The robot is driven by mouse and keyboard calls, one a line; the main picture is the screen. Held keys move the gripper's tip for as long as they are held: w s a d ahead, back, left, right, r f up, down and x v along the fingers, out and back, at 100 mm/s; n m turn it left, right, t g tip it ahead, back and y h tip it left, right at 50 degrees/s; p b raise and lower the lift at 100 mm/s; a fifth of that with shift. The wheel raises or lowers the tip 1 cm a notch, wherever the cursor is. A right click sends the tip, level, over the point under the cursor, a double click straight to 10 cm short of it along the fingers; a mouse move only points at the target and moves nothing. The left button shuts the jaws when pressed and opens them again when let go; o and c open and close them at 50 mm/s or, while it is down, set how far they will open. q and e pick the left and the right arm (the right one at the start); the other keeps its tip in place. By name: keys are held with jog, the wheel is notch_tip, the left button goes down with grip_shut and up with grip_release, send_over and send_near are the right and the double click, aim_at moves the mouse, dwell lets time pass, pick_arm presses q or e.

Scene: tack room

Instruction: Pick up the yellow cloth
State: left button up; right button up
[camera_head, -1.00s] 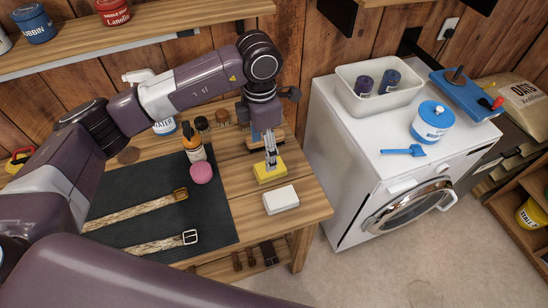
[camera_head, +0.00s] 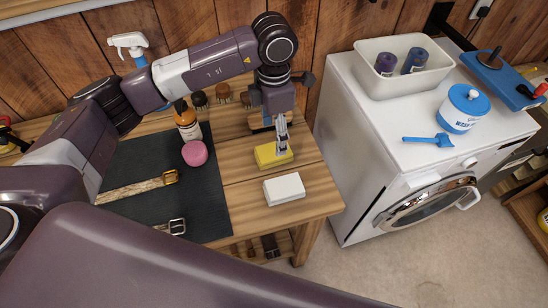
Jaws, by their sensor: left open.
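The yellow cloth (camera_head: 268,156) is a small folded block lying on the wooden bench, behind a white block (camera_head: 284,189). My left gripper (camera_head: 282,148) points down over the right part of the cloth, with its fingertips at or just above its top. Its jaws are open, and I cannot tell whether they touch the cloth. The fingers hide part of the cloth's right side. My right gripper is not in view.
Brushes stand behind. A white washing machine (camera_head: 365,160) stands to the right, carrying a tub (camera_head: 405,82) and a blue-lidded jar (camera_head: 463,110).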

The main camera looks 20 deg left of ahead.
aim_at(274, 151)
pick_arm(q)
jog(key=shift+f+p, duration=0.35)
jog(key=shift+f, duration=0.35)
notch_tip(274, 151, down, 5)
jog(key=p, duration=0.2)
jog(key=shift+w+a+f+p, duration=0.1)
jog(key=shift+w+f+p, duration=0.05)
jog(key=shift+p, duration=0.2)
jog(key=shift+f, duration=0.5)
jog(key=c, duration=1.2)
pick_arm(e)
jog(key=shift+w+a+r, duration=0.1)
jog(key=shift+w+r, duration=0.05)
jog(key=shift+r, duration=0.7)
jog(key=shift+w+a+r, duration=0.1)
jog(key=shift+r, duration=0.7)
pick_arm(q)
jog(key=shift+o, duration=0.2)
